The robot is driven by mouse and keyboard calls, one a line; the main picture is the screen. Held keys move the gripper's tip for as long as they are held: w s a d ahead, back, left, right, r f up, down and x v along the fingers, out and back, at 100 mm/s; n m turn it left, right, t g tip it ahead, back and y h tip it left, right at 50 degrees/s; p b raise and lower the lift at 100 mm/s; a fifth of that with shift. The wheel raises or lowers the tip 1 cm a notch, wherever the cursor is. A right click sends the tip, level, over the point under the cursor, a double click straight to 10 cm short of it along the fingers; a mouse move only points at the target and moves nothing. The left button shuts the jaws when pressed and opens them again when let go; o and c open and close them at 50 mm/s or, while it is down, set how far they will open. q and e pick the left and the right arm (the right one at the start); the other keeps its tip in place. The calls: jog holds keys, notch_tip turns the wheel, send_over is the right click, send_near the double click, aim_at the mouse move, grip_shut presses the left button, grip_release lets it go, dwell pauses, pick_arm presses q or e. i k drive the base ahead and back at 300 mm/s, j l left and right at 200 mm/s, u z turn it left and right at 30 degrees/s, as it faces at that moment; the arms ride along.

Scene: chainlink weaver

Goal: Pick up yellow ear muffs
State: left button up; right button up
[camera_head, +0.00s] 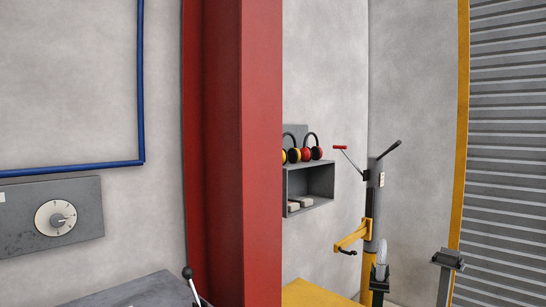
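The yellow ear muffs (293,155) sit on top of a small grey wall shelf (319,181), just right of the red column. The column hides their left part; a yellow cup and a dark headband show. A red pair of ear muffs (316,153) stands right beside them on the same shelf. Neither of my grippers shows in the head view.
A tall red column (262,150) stands in front, left of the shelf. A grey post machine (372,215) with a yellow bracket stands right of the shelf. A yellow surface (312,294) lies below. A grey machine top (135,292) with a lever is at lower left.

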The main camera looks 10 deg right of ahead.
aim_at(293, 155)
jog(key=i+l+z, duration=0.25)
jog(key=i+l, duration=0.3)
jog(key=i+l+u, duration=0.15)
jog(key=u, duration=0.3)
jog(key=i+l+u, duration=0.15)
jog(key=u, duration=0.3)
jog(key=i+l+u, duration=0.1)
jog(key=l+u, duration=0.15)
jog(key=u, duration=0.2)
